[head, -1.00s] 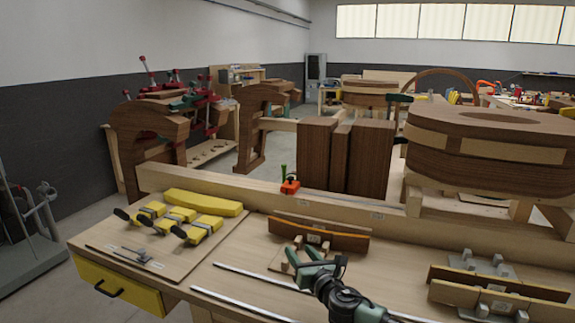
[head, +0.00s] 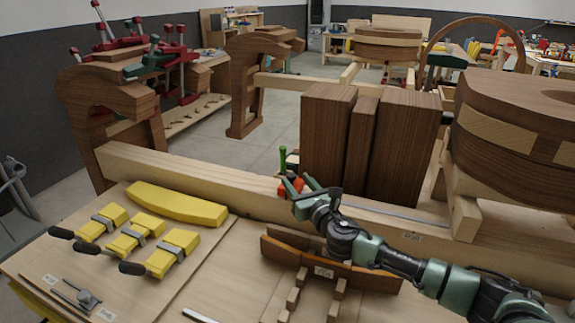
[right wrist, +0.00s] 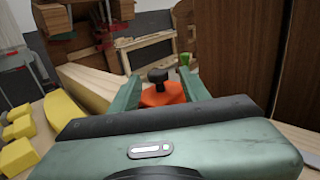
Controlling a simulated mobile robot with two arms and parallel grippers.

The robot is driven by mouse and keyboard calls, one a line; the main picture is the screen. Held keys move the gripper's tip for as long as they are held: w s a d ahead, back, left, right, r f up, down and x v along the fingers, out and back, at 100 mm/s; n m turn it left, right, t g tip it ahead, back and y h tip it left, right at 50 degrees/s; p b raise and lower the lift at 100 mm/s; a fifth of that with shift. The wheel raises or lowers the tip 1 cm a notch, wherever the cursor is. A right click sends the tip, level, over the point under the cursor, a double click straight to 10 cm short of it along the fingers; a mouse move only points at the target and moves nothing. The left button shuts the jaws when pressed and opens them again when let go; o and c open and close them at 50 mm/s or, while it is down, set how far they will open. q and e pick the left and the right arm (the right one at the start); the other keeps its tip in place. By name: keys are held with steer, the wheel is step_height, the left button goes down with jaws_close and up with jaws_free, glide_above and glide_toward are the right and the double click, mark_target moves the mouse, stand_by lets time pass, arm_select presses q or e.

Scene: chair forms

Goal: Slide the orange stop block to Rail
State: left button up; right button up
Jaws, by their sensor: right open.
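The orange stop block (head: 291,186) sits on the long pale wooden beam in front of the dark upright boards. In the right wrist view the orange stop block (right wrist: 162,93) carries a black knob and lies between the two green fingers. My right gripper (head: 301,186) is open, its fingers around or just short of the block; I cannot tell whether they touch it. It also shows in the right wrist view (right wrist: 160,92). The gripper partly hides the block in the head view. My left gripper is not in view. I cannot read a "Rail" label.
Dark upright boards (head: 325,140) stand right of the block, close to the gripper. A green-handled thing (head: 283,160) stands just behind the block. Curved orange-brown strips (head: 330,268) lie below my right arm.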

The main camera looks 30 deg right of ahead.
steer(key=shift+w+a+r, duration=0.1)
steer(key=shift+w+r, duration=0.15)
steer(key=shift+w, duration=0.2)
steer(key=w, duration=0.6)
steer(key=shift+p, duration=0.4)
steer(key=shift+s, duration=0.1)
steer(key=shift+c, duration=0.4)
steer(key=shift+f, duration=0.1)
jaws_close()
